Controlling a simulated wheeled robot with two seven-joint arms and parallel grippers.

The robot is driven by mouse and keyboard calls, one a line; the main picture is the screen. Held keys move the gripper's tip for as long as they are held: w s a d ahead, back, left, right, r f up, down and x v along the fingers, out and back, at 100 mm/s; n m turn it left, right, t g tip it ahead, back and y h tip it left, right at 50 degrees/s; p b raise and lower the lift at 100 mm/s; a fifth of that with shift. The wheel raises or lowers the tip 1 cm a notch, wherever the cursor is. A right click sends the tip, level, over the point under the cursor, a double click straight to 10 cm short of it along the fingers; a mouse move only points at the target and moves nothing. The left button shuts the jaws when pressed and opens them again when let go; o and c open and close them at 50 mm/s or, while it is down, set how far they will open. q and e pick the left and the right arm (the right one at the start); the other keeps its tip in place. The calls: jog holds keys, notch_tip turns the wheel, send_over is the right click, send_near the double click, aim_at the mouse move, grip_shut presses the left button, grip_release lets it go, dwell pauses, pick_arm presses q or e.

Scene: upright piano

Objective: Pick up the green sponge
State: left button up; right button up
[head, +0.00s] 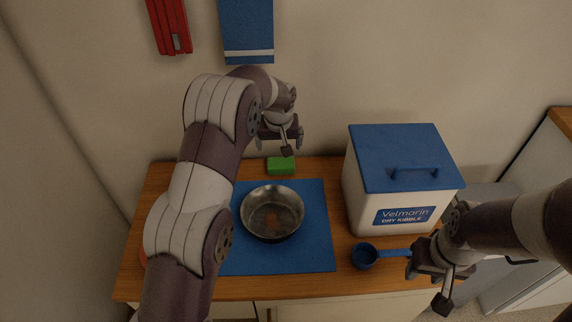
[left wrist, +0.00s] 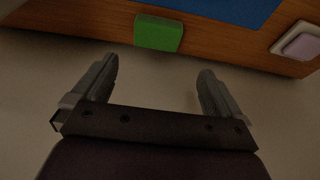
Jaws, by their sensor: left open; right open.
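The green sponge (head: 281,166) lies on the wooden counter at its back edge, just behind the blue mat. My right gripper (head: 438,285) is open at the front right, near the blue scoop's handle, far from the sponge.
A white kibble bin (head: 366,205) with a blue lid stands to the right. A blue scoop (head: 365,256) lies in front of it. The wall rises behind the counter (head: 153,190).

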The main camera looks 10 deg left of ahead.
aim_at(281, 162)
pick_arm(q)
jog(key=x, duration=1.1)
jog(key=shift+w+d, duration=0.1)
jog(key=shift+d, duration=0.2)
jog(key=shift+w+a+f, duration=0.1)
jog(key=shift+w+f, duration=0.1)
jog(key=shift+f, duration=0.15)
jog(key=c, duration=0.8)
